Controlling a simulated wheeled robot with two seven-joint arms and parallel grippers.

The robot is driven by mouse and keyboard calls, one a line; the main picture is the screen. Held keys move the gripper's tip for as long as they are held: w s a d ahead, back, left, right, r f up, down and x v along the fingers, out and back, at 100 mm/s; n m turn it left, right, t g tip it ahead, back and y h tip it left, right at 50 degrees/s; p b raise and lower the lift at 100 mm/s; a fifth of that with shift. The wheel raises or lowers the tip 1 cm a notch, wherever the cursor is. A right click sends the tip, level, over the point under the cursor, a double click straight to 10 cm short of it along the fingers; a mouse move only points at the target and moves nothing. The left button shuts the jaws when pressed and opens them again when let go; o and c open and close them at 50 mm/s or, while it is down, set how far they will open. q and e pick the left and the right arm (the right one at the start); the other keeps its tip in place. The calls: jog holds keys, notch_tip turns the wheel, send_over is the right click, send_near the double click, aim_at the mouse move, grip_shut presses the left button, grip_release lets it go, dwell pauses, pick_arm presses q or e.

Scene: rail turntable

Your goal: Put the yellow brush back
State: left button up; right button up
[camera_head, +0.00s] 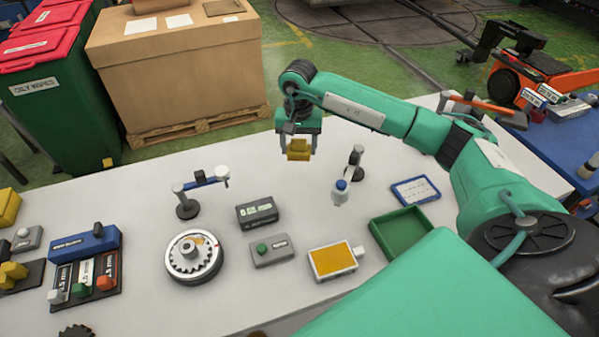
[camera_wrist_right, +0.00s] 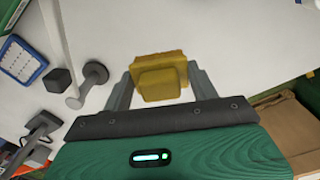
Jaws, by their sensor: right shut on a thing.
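My right gripper (camera_head: 298,148) is shut on the yellow brush (camera_head: 299,155), a blocky yellow piece, and holds it near the far edge of the white table. In the right wrist view the brush (camera_wrist_right: 161,72) sits between the two grey fingers of the gripper (camera_wrist_right: 160,85), with pale tabletop behind it. The picture does not show clearly how high it is above the table. My left gripper is out of view.
The white table (camera_head: 140,195) holds a stand with a blue bar (camera_head: 201,183), a round geared turntable (camera_head: 193,257), a yellow-topped grey tray (camera_head: 333,261), a green tray (camera_head: 402,235) and a small post (camera_head: 356,160). A cardboard box (camera_head: 185,75) stands beyond the table.

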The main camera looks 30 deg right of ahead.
jog(key=p, duration=0.2)
send_over(299, 185)
notch_tip(299, 185, down, 7)
jog(key=shift+s+a, duration=0.1)
jog(key=shift+f, duration=0.55)
notch_tip(299, 185, down, 4)
jog(key=shift+r+p, duration=0.1)
jog(key=shift+p, duration=0.45)
jog(key=shift+f+b, duration=0.25)
jog(key=shift+b, duration=0.05)
jog(key=o, duration=0.9)
jog(key=shift+r, duration=0.1)
